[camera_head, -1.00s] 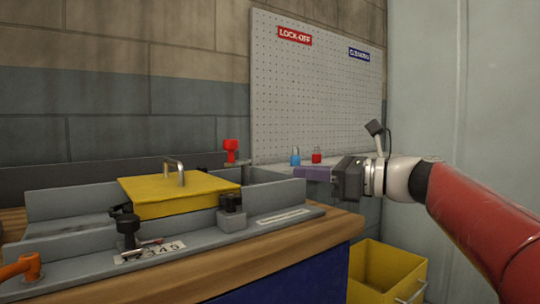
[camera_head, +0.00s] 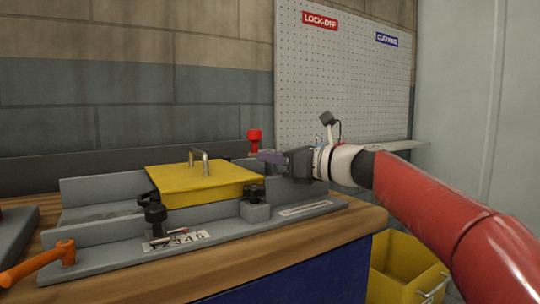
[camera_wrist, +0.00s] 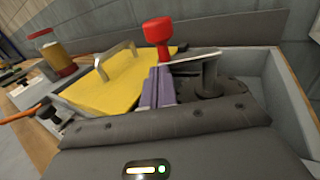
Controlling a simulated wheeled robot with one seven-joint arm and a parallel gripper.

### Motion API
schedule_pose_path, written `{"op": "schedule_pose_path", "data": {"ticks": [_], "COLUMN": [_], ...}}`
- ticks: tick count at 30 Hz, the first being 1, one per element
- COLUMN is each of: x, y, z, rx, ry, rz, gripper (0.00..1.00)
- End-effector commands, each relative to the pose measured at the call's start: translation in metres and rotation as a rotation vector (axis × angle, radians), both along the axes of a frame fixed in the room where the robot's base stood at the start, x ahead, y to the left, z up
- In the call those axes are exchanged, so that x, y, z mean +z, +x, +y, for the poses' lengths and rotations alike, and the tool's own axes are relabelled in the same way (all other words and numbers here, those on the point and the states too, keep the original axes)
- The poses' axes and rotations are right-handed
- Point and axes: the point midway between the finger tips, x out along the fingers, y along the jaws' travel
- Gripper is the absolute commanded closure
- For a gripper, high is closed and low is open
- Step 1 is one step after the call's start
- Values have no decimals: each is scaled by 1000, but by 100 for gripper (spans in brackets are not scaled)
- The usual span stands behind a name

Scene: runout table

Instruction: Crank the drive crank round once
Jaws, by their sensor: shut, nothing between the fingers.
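A red knob (camera_head: 254,143) stands at the back of the grey machine, behind the yellow cover. In the wrist view the red knob (camera_wrist: 157,33) stands upright, with a pale flat arm (camera_wrist: 200,58) running right from it to a dark round hub (camera_wrist: 212,86). These look like the drive crank. My gripper (camera_head: 267,157) has its purple fingers shut and empty, close to the knob in the picture. In the wrist view my gripper (camera_wrist: 163,82) lies just below the knob. I cannot tell whether they touch; the crank's lower part is hidden in the head view.
The yellow cover (camera_head: 200,183) with a metal handle lies left of my gripper. A black knob (camera_head: 153,212), a dark clamp (camera_head: 254,205) and an orange lever (camera_head: 45,262) stand along the front. A pegboard (camera_head: 345,85) stands behind; a yellow bin (camera_head: 408,270) is below right.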

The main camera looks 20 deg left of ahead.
Motion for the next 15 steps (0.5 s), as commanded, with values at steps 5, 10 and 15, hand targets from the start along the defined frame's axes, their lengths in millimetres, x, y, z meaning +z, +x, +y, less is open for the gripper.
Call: {"op": "schedule_pose_path", "data": {"ticks": [5, 10, 15], "x": [0, 0, 0], "y": [1, 1, -1], "z": [4, 4, 8], "rx": [-1, -1, -27], "ry": [0, 0, -1], "rz": [0, 0, -1], "gripper": [100, 100, 100]}}
